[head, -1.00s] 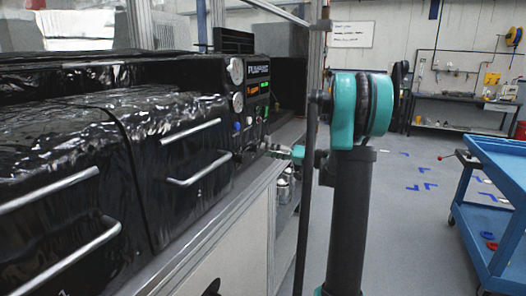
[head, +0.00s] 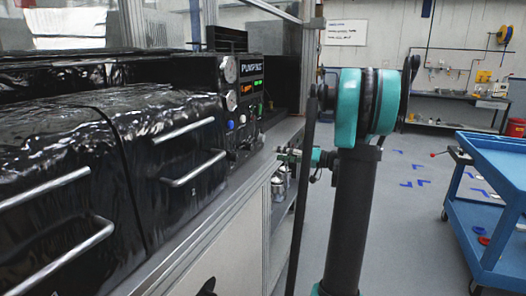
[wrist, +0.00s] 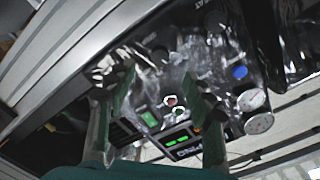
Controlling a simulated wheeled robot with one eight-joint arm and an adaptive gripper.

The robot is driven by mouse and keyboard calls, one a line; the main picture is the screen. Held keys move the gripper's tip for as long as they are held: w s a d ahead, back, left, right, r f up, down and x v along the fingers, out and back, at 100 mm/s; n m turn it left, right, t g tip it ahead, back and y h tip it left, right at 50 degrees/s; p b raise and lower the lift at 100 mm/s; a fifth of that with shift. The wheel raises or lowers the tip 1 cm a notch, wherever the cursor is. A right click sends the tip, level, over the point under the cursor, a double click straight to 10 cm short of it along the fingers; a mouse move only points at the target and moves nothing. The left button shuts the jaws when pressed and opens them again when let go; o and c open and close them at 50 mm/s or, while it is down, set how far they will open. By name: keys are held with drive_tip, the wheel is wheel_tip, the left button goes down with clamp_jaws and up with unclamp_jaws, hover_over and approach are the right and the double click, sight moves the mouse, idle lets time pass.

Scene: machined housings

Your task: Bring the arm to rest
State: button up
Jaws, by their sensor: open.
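My gripper (wrist: 160,92) shows in the wrist view with two greenish fingers spread apart and nothing between them. Beyond the fingers is the black control panel (wrist: 185,110), with green lit displays, a blue knob and round white gauges. The panel looks tilted in this view. In the head view, my gripper (head: 290,156) is small and partly behind my arm, just right of the control panel (head: 245,90). I cannot tell there how far it is from the panel.
A black machine with metal handles (head: 190,165) fills the left on a bench (head: 215,215). Silver canisters (head: 279,182) stand on a shelf below. A blue cart (head: 490,200) is at the right. The floor (head: 410,230) between is clear.

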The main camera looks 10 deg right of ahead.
drive_tip(key=s+a+f+m+g+h, duration=0.1)
drive_tip(key=s+a+f+g+h, duration=0.45)
drive_tip(key=s+a+f, duration=0.75)
drive_tip(key=s+d+f+h, duration=0.2)
drive_tip(key=s+f+h, duration=0.1)
drive_tip(key=s, duration=0.3)
drive_tip(key=s+d+f+h, duration=0.3)
drive_tip(key=s+f, duration=0.1)
drive_tip(key=s, duration=0.2)
drive_tip(key=s+d+f+m+h, duration=0.1)
drive_tip(key=s+d+f+h, duration=0.1)
drive_tip(key=s, duration=0.4)
wheel_tip(320, 180, down, 2)
drive_tip(key=shift+s+d+f+h, duration=0.1)
drive_tip(key=shift+s+d+h, duration=0.3)
drive_tip(key=shift+h, duration=0.15)
drive_tip(key=shift+c, duration=0.5)
